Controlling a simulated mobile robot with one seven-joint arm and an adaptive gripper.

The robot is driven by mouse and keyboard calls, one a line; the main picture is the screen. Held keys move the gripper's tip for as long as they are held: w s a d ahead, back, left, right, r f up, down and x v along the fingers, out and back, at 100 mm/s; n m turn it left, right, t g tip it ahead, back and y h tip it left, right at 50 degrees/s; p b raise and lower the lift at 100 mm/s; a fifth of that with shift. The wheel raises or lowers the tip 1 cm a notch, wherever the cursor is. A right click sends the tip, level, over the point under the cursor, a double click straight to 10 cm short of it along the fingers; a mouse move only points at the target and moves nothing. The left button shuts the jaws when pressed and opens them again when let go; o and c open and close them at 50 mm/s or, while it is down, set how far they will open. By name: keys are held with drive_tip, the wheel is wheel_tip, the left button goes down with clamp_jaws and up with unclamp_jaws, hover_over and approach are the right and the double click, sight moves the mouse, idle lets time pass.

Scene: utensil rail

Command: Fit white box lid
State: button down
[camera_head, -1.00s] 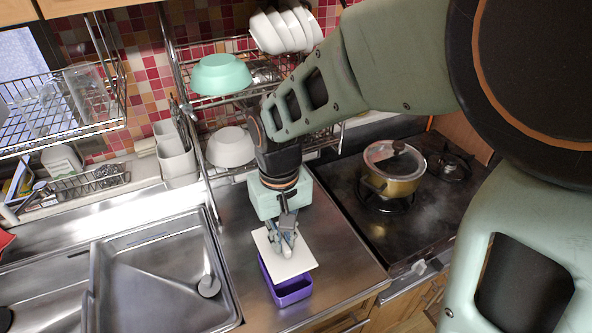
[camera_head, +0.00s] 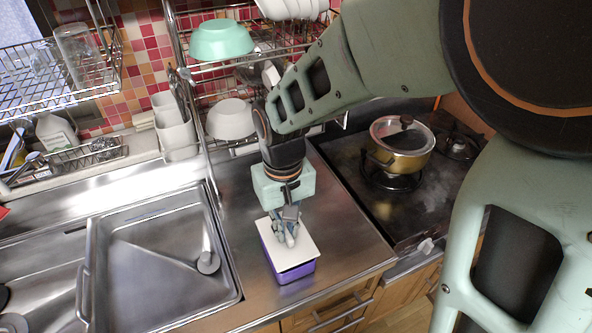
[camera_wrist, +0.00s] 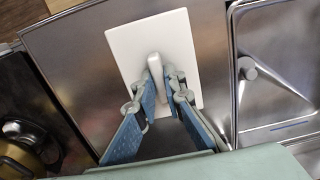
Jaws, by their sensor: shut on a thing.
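The white lid (camera_head: 299,248) is a flat rectangular plate with a raised handle. It lies over the top of the purple box (camera_head: 294,273) on the steel counter; only the box's near side shows below it. I cannot tell whether the lid is fully seated. My gripper (camera_head: 290,238) is above the lid, pointing down. In the wrist view the lid (camera_wrist: 128,45) is seen from above, and my gripper (camera_wrist: 160,84) is shut on its handle (camera_wrist: 154,66). The box is hidden under the lid in the wrist view.
The sink (camera_head: 155,270) is just left of the box. The stove with a lidded pot (camera_head: 400,150) is to the right. A dish rack with a green bowl (camera_head: 221,40) and a white bowl (camera_head: 230,119) stands behind. The counter's front edge is close to the box.

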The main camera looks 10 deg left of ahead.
drive_tip(key=shift+f+b, duration=0.75)
drive_tip(key=shift+f, duration=0.2)
idle(0.5)
drive_tip(key=c, duration=1.9)
unclamp_jaws()
drive_tip(key=shift+c, duration=0.2)
